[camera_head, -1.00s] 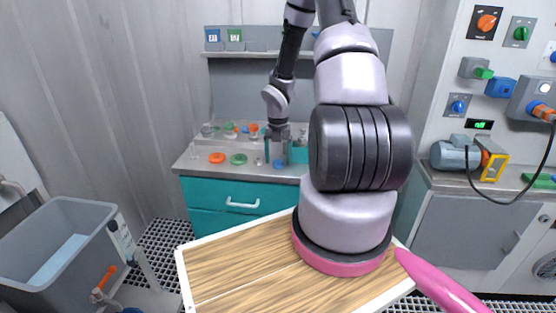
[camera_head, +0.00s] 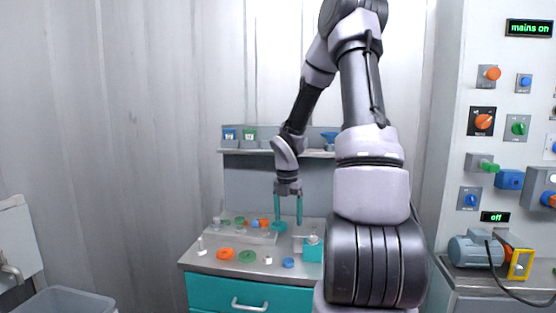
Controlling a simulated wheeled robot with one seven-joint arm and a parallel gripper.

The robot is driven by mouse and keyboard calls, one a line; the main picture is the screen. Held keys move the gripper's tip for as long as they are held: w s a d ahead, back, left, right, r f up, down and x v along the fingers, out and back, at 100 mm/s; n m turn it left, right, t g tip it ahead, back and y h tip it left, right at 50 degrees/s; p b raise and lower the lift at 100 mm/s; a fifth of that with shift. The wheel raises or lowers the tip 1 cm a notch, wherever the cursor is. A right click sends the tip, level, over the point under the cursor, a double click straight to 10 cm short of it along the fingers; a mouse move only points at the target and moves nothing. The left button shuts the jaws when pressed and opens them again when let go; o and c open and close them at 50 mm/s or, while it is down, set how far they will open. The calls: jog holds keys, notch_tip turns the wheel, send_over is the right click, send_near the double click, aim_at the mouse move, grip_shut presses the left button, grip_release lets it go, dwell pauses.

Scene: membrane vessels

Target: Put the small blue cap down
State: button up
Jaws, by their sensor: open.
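A small blue cap (camera_head: 288,262) lies on the grey counter top (camera_head: 213,264) near its front edge. My gripper (camera_head: 288,222) points down above the counter, higher in the picture than this cap and apart from it. Its two teal fingers are spread, and nothing shows between them. Another small blue piece (camera_head: 255,224) sits among coloured pieces on a pale tray (camera_head: 262,238) at the back. The view is too small to tell its exact shape.
An orange ring (camera_head: 225,253), a green ring (camera_head: 247,257) and a small white piece (camera_head: 267,260) lie left of the cap. A teal block (camera_head: 312,250) stands to its right. A shelf (camera_head: 240,152) with small bins runs behind. My arm hides the counter's right side.

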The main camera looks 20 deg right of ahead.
jog(key=s+a+r+m+t+y, duration=0.1)
jog(key=s+a+r+m, duration=0.3)
jog(key=r+m, duration=0.5)
jog(key=s+a+r+m+t, duration=0.3)
jog(key=s+a+r+m, duration=0.1)
jog(key=s+r+m, duration=0.5)
jog(key=s+a+r+m+t+y, duration=0.1)
jog(key=s+a+r+m+t, duration=0.2)
jog(key=r+m, duration=0.6)
jog(key=s+a+m, duration=0.2)
jog(key=s+m, duration=0.1)
jog(key=shift+s+r+y, duration=0.2)
jog(key=shift+y, duration=0.1)
